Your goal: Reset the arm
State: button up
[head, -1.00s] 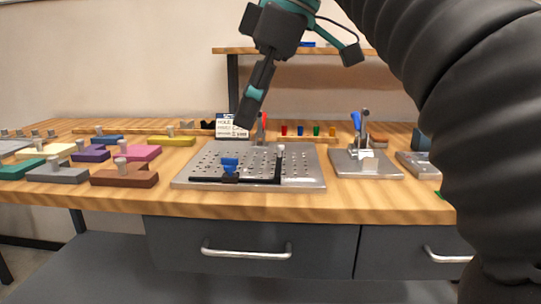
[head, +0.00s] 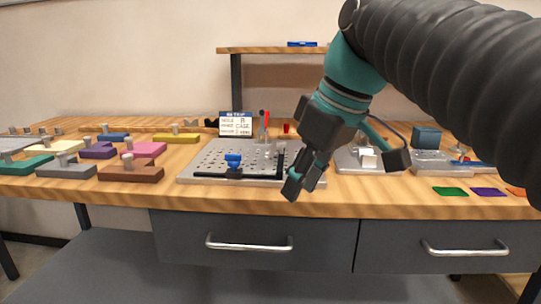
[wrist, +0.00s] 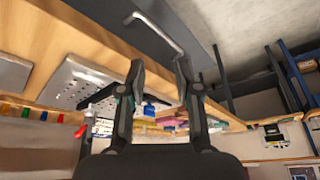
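My gripper (head: 297,186) hangs in front of the right part of the perforated metal plate in the head view, with its tips pointing down and to the left. In the wrist view my gripper (wrist: 160,72) has its two fingers apart with nothing between them. The bench (head: 300,208) lies beyond the fingers there, and its drawer handle shows at the top. My arm covers the upper right of the head view.
The perforated plate (head: 203,165) carries a blue part (head: 233,160) and black bars. Coloured blocks, including a brown one (head: 130,173), stand on the left. A sign (head: 235,124) stands behind the plate. Coloured cards (head: 450,191) lie at the front right. Drawers are below.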

jog(key=s+d+f+m+t+h, duration=0.1)
jog(key=s+d+f+m, duration=0.2)
jog(key=f, duration=0.5)
jog(key=s+d+f+m+t+h, duration=0.1)
jog(key=s+d+f+m, duration=0.1)
jog(key=f, duration=0.6)
jog(key=s+d+f+m+h, duration=0.1)
jog(key=s+d+f+m, duration=0.2)
jog(key=d+f, duration=0.3)
notch_tip(320, 180, down, 3)
jog(key=shift+s+f+m+t, duration=0.1)
jog(key=shift+s+m+t, duration=0.3)
jog(key=shift+m, duration=0.3)
